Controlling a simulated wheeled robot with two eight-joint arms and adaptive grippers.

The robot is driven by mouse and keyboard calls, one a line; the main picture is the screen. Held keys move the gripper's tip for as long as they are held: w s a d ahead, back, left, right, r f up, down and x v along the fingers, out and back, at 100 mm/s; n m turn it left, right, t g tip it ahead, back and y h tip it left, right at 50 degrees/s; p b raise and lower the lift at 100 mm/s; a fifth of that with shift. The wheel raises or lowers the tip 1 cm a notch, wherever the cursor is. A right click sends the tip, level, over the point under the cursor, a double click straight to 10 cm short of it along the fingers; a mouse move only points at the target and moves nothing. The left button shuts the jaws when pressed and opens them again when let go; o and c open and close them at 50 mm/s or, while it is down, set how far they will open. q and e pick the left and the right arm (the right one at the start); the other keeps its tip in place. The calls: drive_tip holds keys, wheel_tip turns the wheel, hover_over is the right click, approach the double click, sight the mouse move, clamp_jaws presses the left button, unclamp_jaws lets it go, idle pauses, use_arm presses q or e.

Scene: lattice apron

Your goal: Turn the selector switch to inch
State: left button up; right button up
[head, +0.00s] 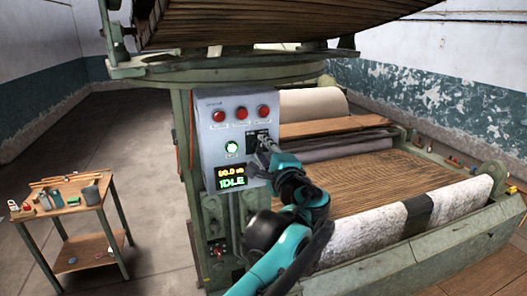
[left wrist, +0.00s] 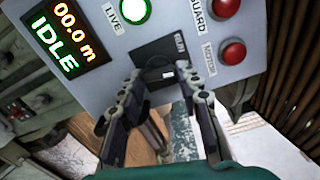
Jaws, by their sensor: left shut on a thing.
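The selector switch sits on a black plate (head: 252,138) on the front of a grey control box (head: 212,148). In the left wrist view the plate (left wrist: 150,55) carries a small label that seems to read RUN. My left gripper (head: 266,143) is at the switch. In the left wrist view its two fingers (left wrist: 160,75) straddle the switch knob and are shut on it. The knob is mostly hidden between the fingertips, so its pointing direction cannot be told. My right gripper is not in view.
The box has several red lamps (head: 240,114), a lit LIVE lamp (head: 231,148) and a display (head: 230,177) reading 00.0 m and IDLE. The loom bed (head: 370,180) lies to the right. A small wooden table (head: 72,205) with tools and cups stands at left on open floor.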

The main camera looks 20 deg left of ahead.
use_arm(q)
drive_tip(key=m, duration=0.6)
drive_tip(key=shift+f+m+b, duration=0.2)
drive_tip(key=shift+m+b, duration=0.1)
drive_tip(key=shift+m, duration=0.1)
drive_tip(key=shift+s, duration=0.1)
idle(0.3)
drive_tip(key=o, duration=1.2)
drive_tip(key=shift+c, duration=0.2)
drive_tip(key=v, duration=1.2)
